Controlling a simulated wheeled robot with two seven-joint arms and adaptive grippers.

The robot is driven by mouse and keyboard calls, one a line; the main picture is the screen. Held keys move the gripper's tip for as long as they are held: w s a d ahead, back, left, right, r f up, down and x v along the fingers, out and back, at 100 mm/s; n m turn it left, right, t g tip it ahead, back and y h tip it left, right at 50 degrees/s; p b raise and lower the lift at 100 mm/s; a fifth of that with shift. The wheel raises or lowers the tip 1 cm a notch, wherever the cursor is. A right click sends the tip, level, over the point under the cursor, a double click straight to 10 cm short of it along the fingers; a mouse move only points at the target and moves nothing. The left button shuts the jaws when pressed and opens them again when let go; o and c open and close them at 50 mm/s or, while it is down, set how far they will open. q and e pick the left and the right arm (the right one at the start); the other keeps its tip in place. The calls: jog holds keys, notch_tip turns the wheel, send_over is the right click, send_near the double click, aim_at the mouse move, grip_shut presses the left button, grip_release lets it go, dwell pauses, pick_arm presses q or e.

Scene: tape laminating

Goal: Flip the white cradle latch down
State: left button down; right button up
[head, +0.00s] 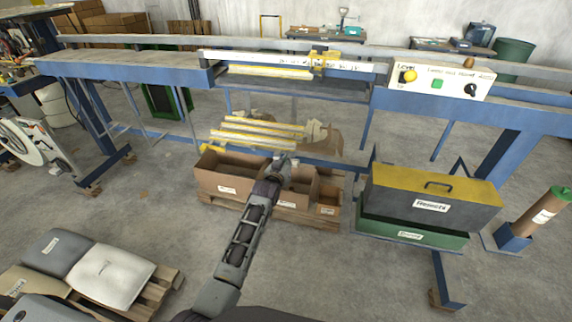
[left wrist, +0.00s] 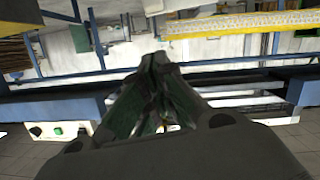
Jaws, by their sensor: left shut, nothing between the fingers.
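I cannot pick out the white cradle latch with certainty in either view. At the far left of the head view stands a white-sided unit (head: 36,148) with a round part on its side; any latch on it is too small to tell. My left gripper (head: 283,157) is shut and empty. In the head view it appears over the cardboard boxes below the blue beam, well to the right of the white unit. Its fingers also show shut in the left wrist view (left wrist: 154,62). My right gripper is not in view.
The blue beam (head: 130,72) crosses the scene, with a yellow carriage (head: 322,62) and a white control box (head: 440,80). Cardboard boxes (head: 226,177) sit below it. A yellow-lidded bin (head: 430,190) stands right, and a pallet with sacks (head: 110,272) lies front left.

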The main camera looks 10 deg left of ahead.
pick_arm(q)
jog(key=shift+s+r, duration=0.2)
jog(key=shift+s, duration=0.45)
dwell(0.3)
jog(key=s+d+f+m+g, duration=0.1)
jog(key=s+f+g, duration=0.15)
jog(key=f, duration=0.75)
jog(key=s+f+m+g, duration=0.1)
jog(key=s+f, duration=0.3)
jog(key=f, duration=0.6)
jog(key=s+d+f+m+g, duration=0.1)
jog(key=s+f, duration=0.2)
jog(key=f, duration=0.7)
jog(key=s+a+f+g, duration=0.2)
jog(key=s+f, duration=0.7)
jog(key=s, duration=0.1)
jog(key=s+a+f+g, duration=0.2)
jog(key=s+f, duration=0.8)
jog(key=s+a+f+g, duration=0.2)
jog(key=s+f, duration=0.1)
jog(key=s, duration=0.9)
jog(key=s+a+f+g, duration=0.1)
jog(key=s+a+f, duration=0.2)
jog(key=s, duration=0.9)
jog(key=s+a+f+g+y, duration=0.1)
jog(key=s+f, duration=0.4)
jog(key=s, duration=0.8)
jog(key=shift+a+m+g, duration=0.3)
jog(key=shift+a+g, duration=0.55)
jog(key=shift+a, duration=0.05)
